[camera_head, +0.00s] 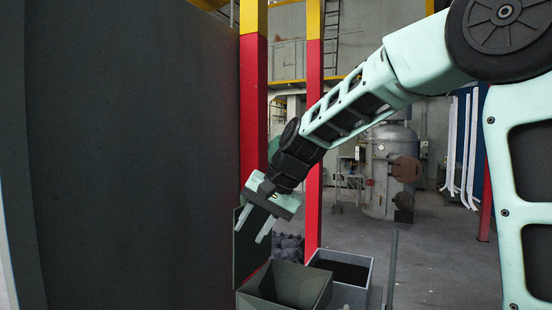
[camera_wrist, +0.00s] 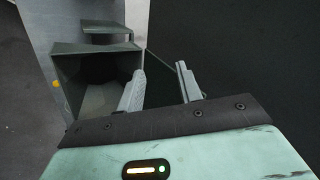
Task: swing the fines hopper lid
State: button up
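The fines hopper (camera_head: 318,285) is a grey open-topped box at the bottom of the head view, with a dark inside. Its lid (camera_head: 246,252) looks like a dark flat panel standing upright at the hopper's left side. My gripper (camera_head: 254,225) is open, pointing down above the lid's upper part, with its two pale fingers apart. In the wrist view, the hopper (camera_wrist: 95,49) is left of centre and my gripper (camera_wrist: 162,80) spreads its fingers near its right side. A thin dark edge runs between the fingers; I cannot tell if they touch the lid.
A large dark panel (camera_head: 125,150) fills the left of the head view, close to the lid. A grey bin (camera_head: 352,290) with dark contents stands behind the hopper. Red and yellow posts (camera_head: 314,150) rise behind. Open floor (camera_head: 440,260) lies to the right.

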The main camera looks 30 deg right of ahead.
jog(key=w+d+r+m+t, duration=0.35)
jog(key=w+d+r, duration=0.25)
jog(key=d+r, duration=0.4)
jog(key=shift+m+g+y, duration=0.35)
jog(key=shift+m+y, duration=0.05)
jog(key=shift+m, duration=0.05)
jog(key=x, duration=0.5)
jog(key=r+b+x, duration=0.1)
jog(key=x, duration=0.1)
jog(key=shift+w+a+f, duration=0.15)
jog(key=shift+w+a, duration=0.2)
jog(key=shift+w, duration=0.05)
grip_shut()
jog(key=shift+f, duration=0.1)
